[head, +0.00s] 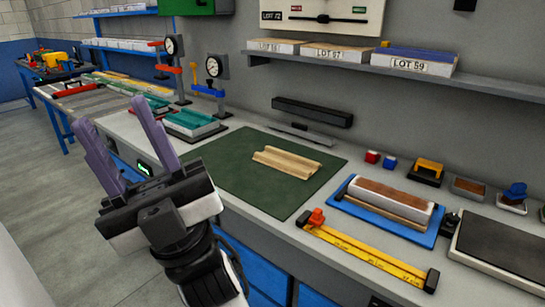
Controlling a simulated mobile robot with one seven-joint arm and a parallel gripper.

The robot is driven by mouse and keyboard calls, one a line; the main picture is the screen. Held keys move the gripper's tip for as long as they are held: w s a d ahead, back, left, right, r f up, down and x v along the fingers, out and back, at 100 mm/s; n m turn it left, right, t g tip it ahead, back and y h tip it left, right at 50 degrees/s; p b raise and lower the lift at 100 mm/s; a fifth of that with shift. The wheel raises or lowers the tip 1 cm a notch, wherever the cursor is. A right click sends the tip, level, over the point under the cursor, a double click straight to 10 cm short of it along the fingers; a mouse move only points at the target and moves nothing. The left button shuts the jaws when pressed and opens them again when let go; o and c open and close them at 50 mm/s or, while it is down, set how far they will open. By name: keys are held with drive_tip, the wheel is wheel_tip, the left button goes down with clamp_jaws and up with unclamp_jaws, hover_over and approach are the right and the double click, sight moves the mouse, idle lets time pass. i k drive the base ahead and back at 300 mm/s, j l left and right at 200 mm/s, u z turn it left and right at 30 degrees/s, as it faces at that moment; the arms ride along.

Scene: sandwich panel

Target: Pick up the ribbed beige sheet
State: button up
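The ribbed beige sheet (286,161) lies flat on a dark green mat (237,181) on the workbench. Its raised ribs run along its length. My gripper (123,134) is to the left of the sheet, in front of the bench edge, with its two purple fingers pointing up and spread apart. The gap between the fingers looks empty. The gripper is well apart from the sheet and does not hide it.
A blue tray (345,208) with a brown-topped block and a yellow ruler (367,257) with a red slider lie right of the mat. Gauge stands (215,82) and a teal-topped tray (190,122) stand behind left. A shelf (370,72) with LOT boxes hangs above.

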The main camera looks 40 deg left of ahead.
sight(286, 160)
drive_tip(key=j, duration=0.4)
drive_tip(key=i+j+u, duration=0.1)
drive_tip(key=j, duration=0.35)
drive_tip(key=i+j, duration=0.1)
drive_tip(key=j, duration=0.3)
drive_tip(key=i+j+u, duration=0.1)
drive_tip(key=j, duration=0.3)
drive_tip(key=i+j, duration=0.1)
drive_tip(key=j, duration=0.35)
